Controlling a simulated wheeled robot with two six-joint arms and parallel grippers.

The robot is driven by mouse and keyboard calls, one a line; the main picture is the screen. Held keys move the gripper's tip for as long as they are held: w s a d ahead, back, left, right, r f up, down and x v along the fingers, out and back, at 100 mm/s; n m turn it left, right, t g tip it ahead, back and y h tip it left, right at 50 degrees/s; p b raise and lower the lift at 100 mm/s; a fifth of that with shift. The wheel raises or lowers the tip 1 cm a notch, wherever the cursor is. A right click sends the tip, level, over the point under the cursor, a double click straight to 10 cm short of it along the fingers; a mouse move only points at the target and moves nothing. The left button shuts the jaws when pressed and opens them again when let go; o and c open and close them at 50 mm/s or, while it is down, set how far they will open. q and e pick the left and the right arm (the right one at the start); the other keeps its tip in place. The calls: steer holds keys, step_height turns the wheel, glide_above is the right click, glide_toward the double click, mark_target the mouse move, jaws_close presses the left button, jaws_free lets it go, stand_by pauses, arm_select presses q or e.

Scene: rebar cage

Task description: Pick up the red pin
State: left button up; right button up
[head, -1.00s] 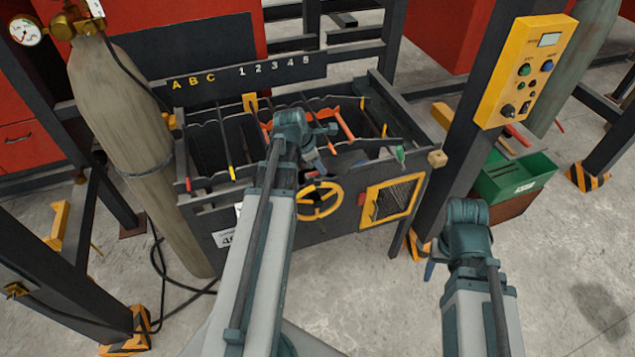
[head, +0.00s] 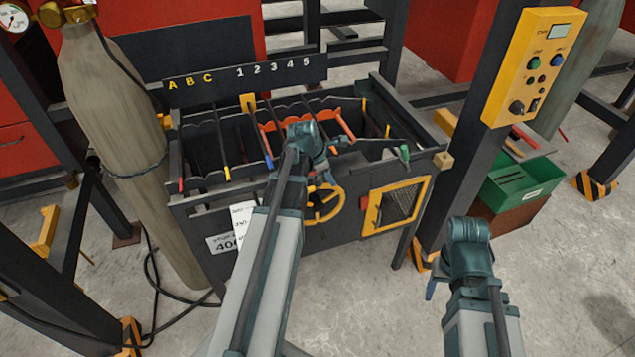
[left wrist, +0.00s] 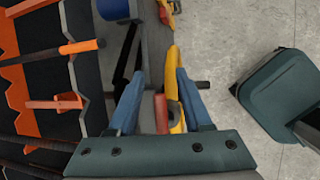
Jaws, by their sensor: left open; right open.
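A small red piece (left wrist: 160,112) shows between the blue fingers of my left gripper (left wrist: 160,82) in the left wrist view, beside a yellow curved part (left wrist: 174,90). I cannot tell surely whether it is the red pin or whether the fingers touch it. The left gripper is open. In the head view my left arm hides most of it, over the front of the dark rack (head: 290,235). A red piece (head: 364,202) also shows between the yellow handwheel (head: 325,204) and the mesh window. My right gripper (head: 431,286) is open, low at the right, partly hidden by its arm.
Orange toothed strips and bars (left wrist: 60,102) lie inside the rack, beside the left gripper. A gas cylinder (head: 120,150) stands left of the rack. A post with a yellow control box (head: 532,68) and a green bin (head: 515,180) stand at the right. The floor at lower right is clear.

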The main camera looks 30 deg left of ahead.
arm_select(q)
steer(key=shift+f, duration=0.15)
jaws_close()
stand_by(0.5)
step_height(320, 180, up, 10)
steer(key=p, duration=1)
